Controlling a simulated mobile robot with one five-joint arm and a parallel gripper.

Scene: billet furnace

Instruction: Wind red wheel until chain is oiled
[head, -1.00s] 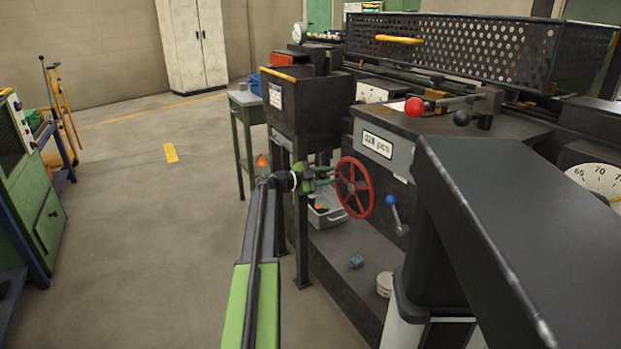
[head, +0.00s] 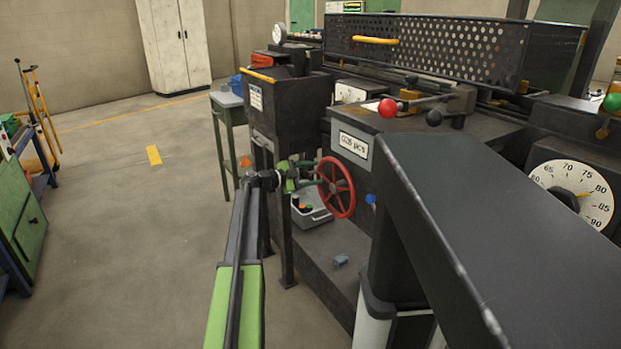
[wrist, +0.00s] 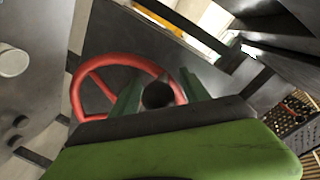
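The red wheel (head: 336,188) is a spoked handwheel upright on the front of the dark machine, below a white label plate. My gripper (head: 316,174) is at its left side, with its green fingers reaching toward the rim. In the wrist view the red wheel (wrist: 84,92) lies behind the fingers. The two fingers of my gripper (wrist: 160,88) stand apart, one on each side of a dark round knob (wrist: 157,95). I cannot tell whether they touch it. I cannot make out a chain.
A red-knobbed lever (head: 388,108) and a round dial (head: 572,195) are on the machine at the right. A blue knob (head: 371,199) sits right of the wheel. A grey bin (head: 312,219) is on the low shelf. The floor at left is open.

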